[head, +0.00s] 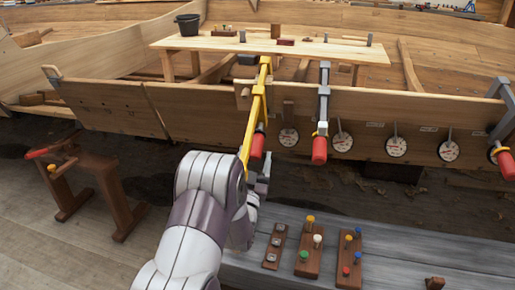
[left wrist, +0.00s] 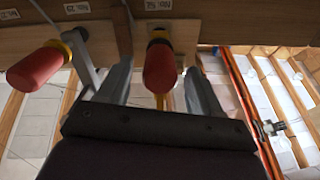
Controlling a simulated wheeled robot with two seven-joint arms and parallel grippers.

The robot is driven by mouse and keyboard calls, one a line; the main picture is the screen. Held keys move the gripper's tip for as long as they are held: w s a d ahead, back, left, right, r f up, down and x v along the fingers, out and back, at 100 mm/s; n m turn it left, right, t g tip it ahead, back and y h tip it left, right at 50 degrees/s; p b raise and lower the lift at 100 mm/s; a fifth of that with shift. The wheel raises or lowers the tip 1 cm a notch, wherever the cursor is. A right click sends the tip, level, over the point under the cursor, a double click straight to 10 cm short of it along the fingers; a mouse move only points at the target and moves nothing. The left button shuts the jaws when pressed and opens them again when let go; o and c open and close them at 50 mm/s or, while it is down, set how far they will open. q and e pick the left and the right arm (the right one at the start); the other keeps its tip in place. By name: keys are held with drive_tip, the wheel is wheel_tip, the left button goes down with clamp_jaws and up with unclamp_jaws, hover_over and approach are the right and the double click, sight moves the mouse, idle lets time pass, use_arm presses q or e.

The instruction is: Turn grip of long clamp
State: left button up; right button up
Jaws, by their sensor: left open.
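The long clamp (head: 257,105) is yellow and spans the hull plank, with a red grip (head: 258,146) at its lower end. In the left wrist view the red grip (left wrist: 160,68) shows between my two fingers, with a gap on both sides. My left gripper (head: 262,180) is open just below the grip; its fingers (left wrist: 157,70) point up toward the plank. My own arm hides part of the gripper in the head view. My right gripper is not in view.
A grey clamp (head: 323,100) with a red grip (head: 319,150) hangs to the right; its grip also shows at left in the left wrist view (left wrist: 35,68). Round dials (head: 342,142) line the plank (head: 200,112). A grey bench (head: 400,250) with peg blocks is in front.

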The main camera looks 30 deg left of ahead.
sight(256, 148)
use_arm(q)
drive_tip(key=shift+x, duration=2)
drive_tip(key=c, duration=1.1)
drive_tip(key=shift+o, duration=0.2)
drive_tip(key=shift+f+m+b, duration=0.1)
drive_tip(key=shift+m+b, duration=0.2)
drive_tip(key=shift+m+b, duration=0.6)
drive_tip(key=shift+m, duration=0.3)
drive_tip(key=m+b, duration=0.2)
drive_tip(key=m, duration=0.2)
drive_tip(key=shift+f+y, duration=0.1)
drive_tip(key=shift+y, duration=0.2)
drive_tip(key=m+b, duration=0.2)
drive_tip(key=m, duration=0.2)
drive_tip(key=shift+m, duration=0.4)
drive_tip(key=shift+m+b, duration=0.95)
drive_tip(key=shift+m, duration=0.95)
